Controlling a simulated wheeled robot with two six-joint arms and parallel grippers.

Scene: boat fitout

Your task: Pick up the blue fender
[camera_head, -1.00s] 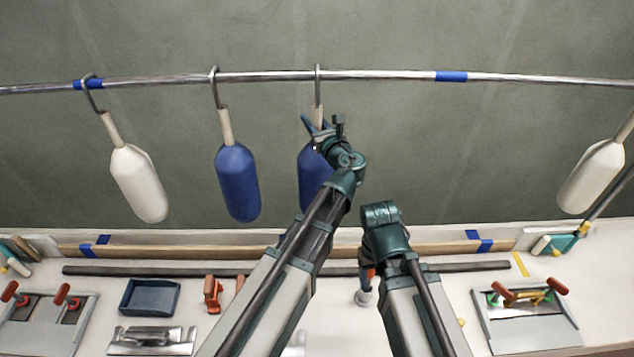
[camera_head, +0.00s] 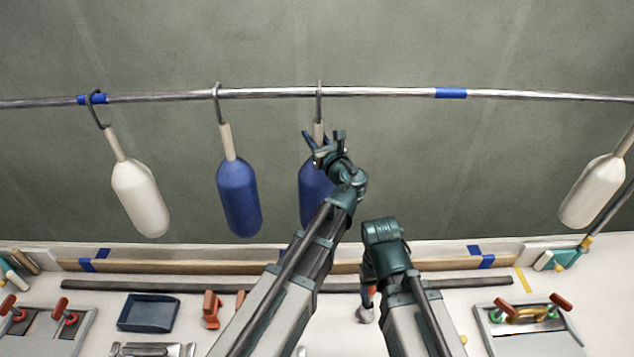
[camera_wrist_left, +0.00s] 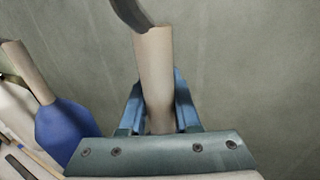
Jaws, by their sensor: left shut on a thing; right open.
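Two blue fenders hang by hooks from the metal rail (camera_head: 390,91). The right one (camera_head: 312,192) is partly hidden behind my left arm. My left gripper (camera_head: 322,145) is shut on its pale neck. In the left wrist view the neck (camera_wrist_left: 154,75) stands between the blue fingers (camera_wrist_left: 158,105), with the dark hook above it. That hook (camera_head: 318,102) is still at the rail. My right arm is low at centre right; its gripper does not show.
White fenders hang at far left (camera_head: 140,195) and far right (camera_head: 592,190). Below is a pale bench (camera_head: 230,285) with a dark blue tray (camera_head: 148,312), a long dark bar (camera_head: 180,287), and tools. Blue tape (camera_head: 451,93) marks the rail.

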